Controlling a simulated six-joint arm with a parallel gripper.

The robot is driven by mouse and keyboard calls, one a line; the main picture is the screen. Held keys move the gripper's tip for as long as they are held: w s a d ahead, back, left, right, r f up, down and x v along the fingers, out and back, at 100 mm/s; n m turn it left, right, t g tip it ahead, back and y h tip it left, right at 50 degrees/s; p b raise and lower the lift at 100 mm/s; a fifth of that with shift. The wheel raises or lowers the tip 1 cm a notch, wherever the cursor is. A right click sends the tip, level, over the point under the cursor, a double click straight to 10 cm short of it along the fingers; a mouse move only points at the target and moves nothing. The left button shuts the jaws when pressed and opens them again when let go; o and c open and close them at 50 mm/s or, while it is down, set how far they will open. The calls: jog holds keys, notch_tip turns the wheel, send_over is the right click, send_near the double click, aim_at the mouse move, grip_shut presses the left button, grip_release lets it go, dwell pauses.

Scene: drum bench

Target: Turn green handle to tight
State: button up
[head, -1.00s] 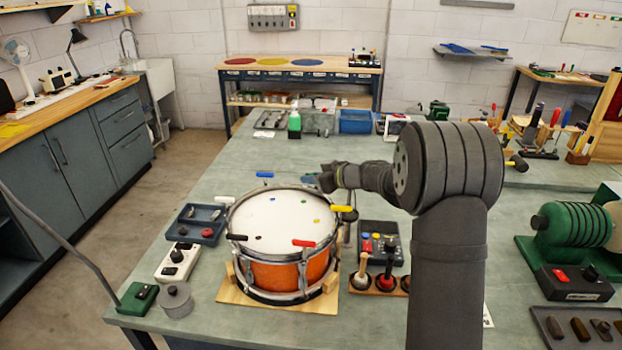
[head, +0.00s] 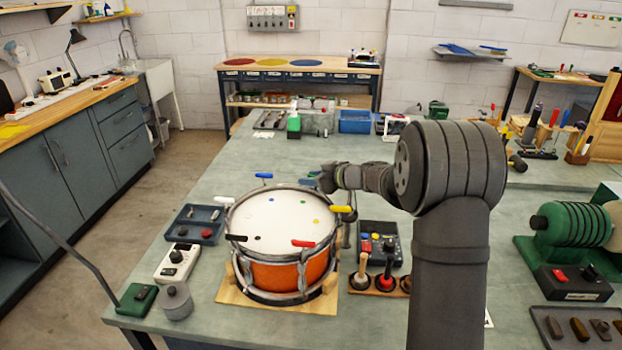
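The orange drum (head: 283,274) with a white head stands upright on a wooden base. Coloured handles stick out around its rim. The green handle (head: 308,181) shows as a small dull-green piece at the far right of the rim, partly hidden by my gripper. My gripper (head: 319,181) is at that handle, reaching in from the right. Its fingers are small and dark here, and I cannot tell whether they are shut on the handle or only beside it.
Blue (head: 263,175), white (head: 223,199), black (head: 236,237), red (head: 303,243) and yellow (head: 341,208) handles stand around the rim.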

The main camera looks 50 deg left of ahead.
jog(key=v, duration=1.7)
jog(key=shift+d, duration=0.1)
jog(key=x, duration=1.6)
jog(key=shift+r, duration=0.1)
jog(key=shift+c, duration=0.4)
grip_shut()
